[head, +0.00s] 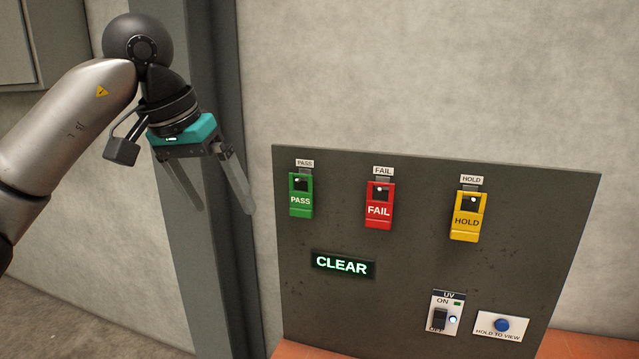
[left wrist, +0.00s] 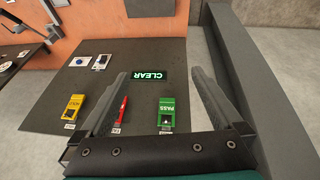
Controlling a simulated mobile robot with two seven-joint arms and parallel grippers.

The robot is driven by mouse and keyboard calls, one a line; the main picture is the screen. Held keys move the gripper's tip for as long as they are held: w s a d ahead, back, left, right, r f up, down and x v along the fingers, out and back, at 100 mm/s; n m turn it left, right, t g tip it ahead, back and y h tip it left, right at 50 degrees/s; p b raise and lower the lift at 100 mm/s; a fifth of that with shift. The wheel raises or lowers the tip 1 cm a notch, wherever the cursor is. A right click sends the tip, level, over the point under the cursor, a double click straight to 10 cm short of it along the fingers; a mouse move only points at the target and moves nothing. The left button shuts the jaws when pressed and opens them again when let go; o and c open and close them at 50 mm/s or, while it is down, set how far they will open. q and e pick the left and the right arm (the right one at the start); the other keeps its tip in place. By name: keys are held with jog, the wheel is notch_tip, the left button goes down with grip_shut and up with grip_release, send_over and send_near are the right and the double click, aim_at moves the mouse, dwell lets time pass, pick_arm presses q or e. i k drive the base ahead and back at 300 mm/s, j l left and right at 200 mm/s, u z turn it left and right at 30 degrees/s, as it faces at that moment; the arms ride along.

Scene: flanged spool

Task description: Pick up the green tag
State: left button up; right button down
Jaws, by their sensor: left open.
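The green tag (head: 301,198), marked PASS, hangs on a dark upright board (head: 420,265) at its upper left, under a small PASS label. It also shows in the left wrist view (left wrist: 167,108), between the two fingers and nearer the right one. My left gripper (head: 218,212) is open and empty, to the left of the board in the head view, with its fingers pointing down and apart from the tag. My right gripper is in neither view.
A red FAIL tag (head: 379,207) and a yellow HOLD tag (head: 467,217) hang right of the green one. Below are a lit CLEAR sign (head: 343,265), a UV switch (head: 440,319) and a blue button (head: 502,325). A grey post (head: 215,120) stands behind my left gripper.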

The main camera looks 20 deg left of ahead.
aim_at(301, 202)
jog(key=i, duration=0.9)
